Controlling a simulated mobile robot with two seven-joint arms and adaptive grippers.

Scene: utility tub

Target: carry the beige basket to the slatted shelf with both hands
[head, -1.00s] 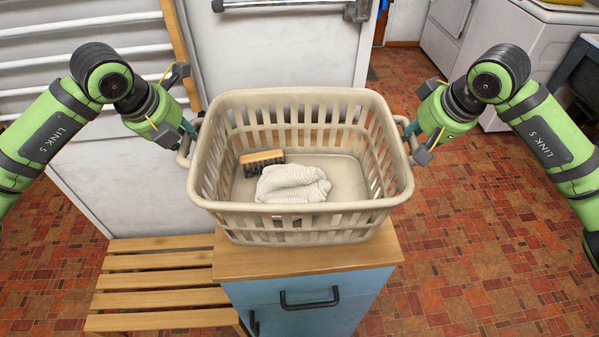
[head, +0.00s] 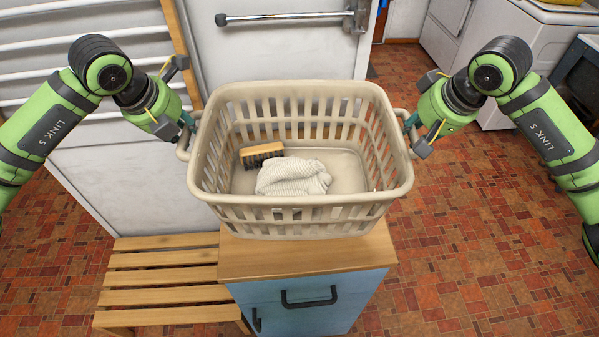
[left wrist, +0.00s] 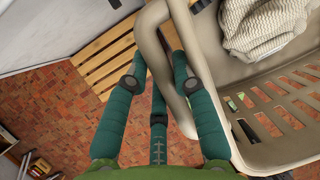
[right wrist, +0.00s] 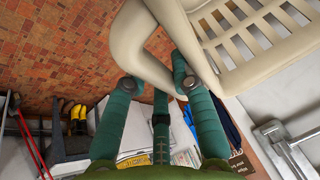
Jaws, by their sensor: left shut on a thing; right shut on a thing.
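The beige basket (head: 300,212) is over the wooden top of a blue cabinet in the head view, roughly level; whether its base touches the top cannot be told. It holds a wooden brush (head: 261,153) and a ribbed pale cloth (head: 292,178). My left gripper (head: 186,132) is shut on the basket's left handle (left wrist: 157,45), seen between its fingers in the left wrist view. My right gripper (head: 411,127) is shut on the right handle (right wrist: 128,45), also seen in the right wrist view. The slatted shelf (head: 165,281) is low at the left of the cabinet.
The blue cabinet (head: 310,300) with a black pull stands against the slatted shelf's right side. A white door (head: 285,55) with a metal bar is behind the basket. White appliances (head: 500,40) stand at the back right. Tiled floor (head: 480,240) at the right is clear.

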